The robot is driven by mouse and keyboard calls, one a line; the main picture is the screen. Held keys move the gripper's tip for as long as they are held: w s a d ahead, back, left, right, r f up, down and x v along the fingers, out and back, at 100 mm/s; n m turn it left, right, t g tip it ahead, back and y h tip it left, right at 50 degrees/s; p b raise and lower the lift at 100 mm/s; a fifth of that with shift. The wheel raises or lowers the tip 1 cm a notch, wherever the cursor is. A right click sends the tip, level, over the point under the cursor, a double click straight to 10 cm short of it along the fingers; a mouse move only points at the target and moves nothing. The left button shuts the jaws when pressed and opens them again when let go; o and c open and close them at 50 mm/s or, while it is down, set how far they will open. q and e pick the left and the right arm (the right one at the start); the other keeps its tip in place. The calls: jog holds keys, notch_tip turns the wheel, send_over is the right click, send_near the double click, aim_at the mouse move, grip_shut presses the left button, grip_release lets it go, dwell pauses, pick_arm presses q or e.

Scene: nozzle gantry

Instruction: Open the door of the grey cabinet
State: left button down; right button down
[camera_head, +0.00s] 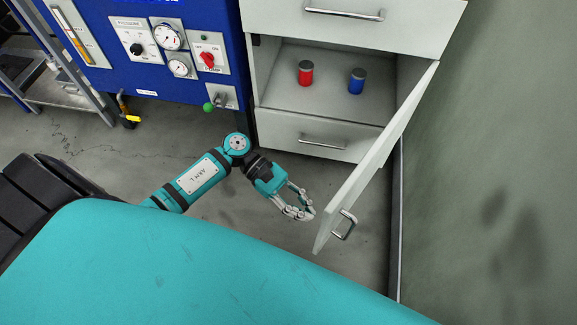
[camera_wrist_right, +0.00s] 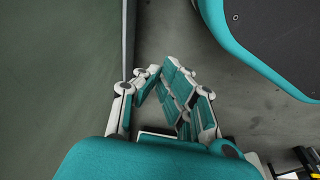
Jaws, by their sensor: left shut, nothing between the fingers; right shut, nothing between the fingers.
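The grey cabinet (camera_head: 262,75) stands at the back, right of centre in the head view. Its door (camera_head: 375,165) is hinged on the right and stands wide open, swung out toward me. The door's metal handle (camera_head: 346,225) is on the outer face, near the free edge. My left gripper (camera_head: 307,213) is shut and empty, on the inner side of the door close to its free edge. I cannot tell whether the fingertips touch the door. My right gripper (camera_wrist_right: 162,74) is shut and empty in the right wrist view, away from the cabinet door in that picture.
A red can (camera_head: 306,74) and a blue can (camera_head: 357,82) stand inside the open compartment. Closed drawers sit above (camera_head: 350,25) and below (camera_head: 310,133) it. A blue control panel (camera_head: 125,75) stands left of the cabinet. A wall (camera_head: 490,180) is close on the right.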

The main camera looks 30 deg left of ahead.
pick_arm(q)
jog(key=shift+s+d, duration=0.15)
jog(key=shift+d, duration=0.6)
pick_arm(e)
jog(key=shift+s+f, duration=0.25)
jog(key=shift+f, duration=0.2)
